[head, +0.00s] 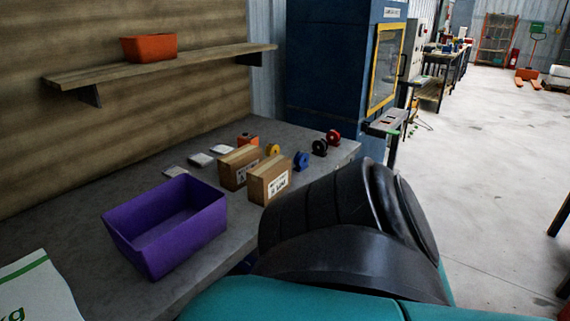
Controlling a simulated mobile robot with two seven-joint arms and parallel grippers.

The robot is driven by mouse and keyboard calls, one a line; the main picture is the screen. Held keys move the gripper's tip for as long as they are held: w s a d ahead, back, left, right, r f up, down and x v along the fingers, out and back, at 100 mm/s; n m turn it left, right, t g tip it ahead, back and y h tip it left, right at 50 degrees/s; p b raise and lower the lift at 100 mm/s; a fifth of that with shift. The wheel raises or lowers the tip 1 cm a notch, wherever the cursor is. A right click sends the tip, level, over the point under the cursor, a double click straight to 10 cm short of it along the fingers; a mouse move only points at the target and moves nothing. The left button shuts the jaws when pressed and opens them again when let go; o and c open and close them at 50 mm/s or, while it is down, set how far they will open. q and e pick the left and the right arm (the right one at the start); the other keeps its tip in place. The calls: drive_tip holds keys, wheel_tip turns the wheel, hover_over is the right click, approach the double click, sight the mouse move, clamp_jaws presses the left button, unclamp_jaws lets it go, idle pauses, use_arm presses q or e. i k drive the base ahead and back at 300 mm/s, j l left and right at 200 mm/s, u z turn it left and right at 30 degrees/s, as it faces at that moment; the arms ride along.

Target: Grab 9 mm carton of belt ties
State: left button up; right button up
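Two brown cardboard cartons with white labels stand side by side on the grey worktop. The nearer carton (268,177) has a label with large dark print that seems to end in "MM"; its number is too small to read surely. The farther carton (239,167) stands just behind and to the left, and its label is not clearly legible. I cannot tell for sure which one is the 9 mm carton. Neither of my grippers shows in the head view. A black and teal part of my own body fills the lower right, to the right of the cartons.
A purple open bin (165,222) stands nearer on the worktop (100,275). Blue (301,161), yellow, black and red spools and a small orange box (247,140) sit behind the cartons. A shelf (160,66) holds an orange bin (149,47). Open floor lies right.

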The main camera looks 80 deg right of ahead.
sight(268, 179)
drive_tip(key=z, duration=2.4)
drive_tip(key=u, duration=0.4)
drive_tip(key=l+u, duration=0.2)
drive_tip(key=u, duration=0.15)
drive_tip(key=l+u, duration=0.2)
drive_tip(key=u, duration=0.2)
drive_tip(key=l+u, duration=0.2)
drive_tip(key=u, duration=0.15)
drive_tip(key=l+u, duration=0.25)
drive_tip(key=l, duration=0.2)
drive_tip(key=k+l+u, duration=0.2)
drive_tip(key=l, duration=0.2)
drive_tip(key=i+l, duration=0.05)
drive_tip(key=i, duration=0.05)
